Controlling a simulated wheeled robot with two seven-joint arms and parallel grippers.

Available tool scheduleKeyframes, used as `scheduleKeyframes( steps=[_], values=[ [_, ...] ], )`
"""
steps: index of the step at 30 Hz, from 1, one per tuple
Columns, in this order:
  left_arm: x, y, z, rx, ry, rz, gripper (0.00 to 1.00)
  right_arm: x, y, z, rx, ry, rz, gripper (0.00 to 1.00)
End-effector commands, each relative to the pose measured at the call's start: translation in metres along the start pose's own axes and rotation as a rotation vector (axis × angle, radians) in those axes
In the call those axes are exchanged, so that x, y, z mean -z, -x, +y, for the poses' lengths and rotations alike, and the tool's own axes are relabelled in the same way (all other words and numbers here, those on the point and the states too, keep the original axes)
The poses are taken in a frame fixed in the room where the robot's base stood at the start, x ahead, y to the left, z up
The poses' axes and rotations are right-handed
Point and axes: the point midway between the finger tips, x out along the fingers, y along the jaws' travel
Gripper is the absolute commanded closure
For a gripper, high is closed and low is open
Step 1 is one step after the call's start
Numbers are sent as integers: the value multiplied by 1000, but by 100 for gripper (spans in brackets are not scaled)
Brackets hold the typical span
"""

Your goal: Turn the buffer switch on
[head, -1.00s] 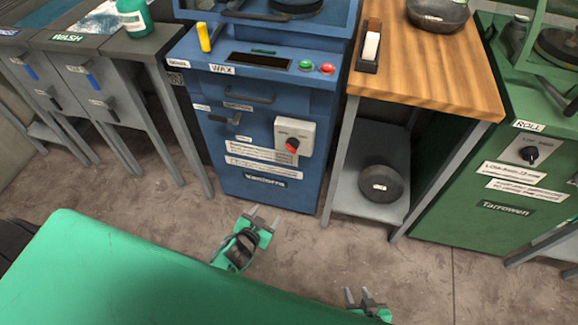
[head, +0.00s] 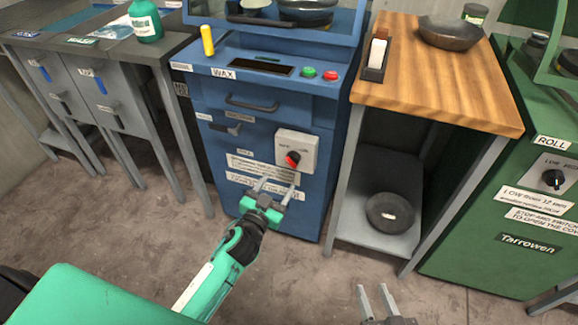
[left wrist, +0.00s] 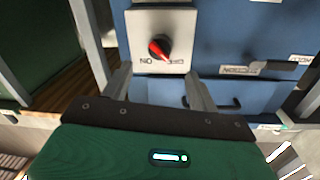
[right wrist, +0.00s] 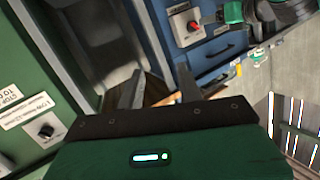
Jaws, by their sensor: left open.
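The switch (head: 292,159) is a red and black knob on a white box (head: 309,146) on the front of the blue WAX machine. In the left wrist view the knob (left wrist: 159,49) appears upside down, its red pointer slanting toward the OFF side. My left gripper (head: 276,188) is open and empty, just below and in front of the box. Its fingertips (left wrist: 157,73) are apart and do not appear to touch the knob. My right gripper (head: 373,288) is open and empty, low in front of the shelf.
A wooden-topped table (head: 440,72) with a dark bowl (head: 450,33) above and a round dark item (head: 390,212) on its lower shelf stands right of the machine. The green ROLL machine has its own black knob (head: 553,178). A drawer handle (head: 252,103) juts out above the box.

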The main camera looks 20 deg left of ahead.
Motion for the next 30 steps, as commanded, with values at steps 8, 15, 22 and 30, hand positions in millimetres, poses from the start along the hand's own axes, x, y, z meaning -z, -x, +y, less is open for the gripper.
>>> scheduleKeyframes(
  steps=[8, 15, 22, 30],
  values=[
    [0, -46, 0, 1, -2, 1, 40, 18, -5, 4, -5, 13, 89, 64],
    [-1, -76, 0, 0, -1, 0, 40, 34, -7, 7, -7, 24, 168, 64],
    [0, -89, 0, 1, -1, -1, 40, 44, -7, 8, -9, 30, 213, 64],
    [0, -90, 0, 1, -1, -1, 40, 48, -9, 9, -9, 34, 223, 64]
  ],
)
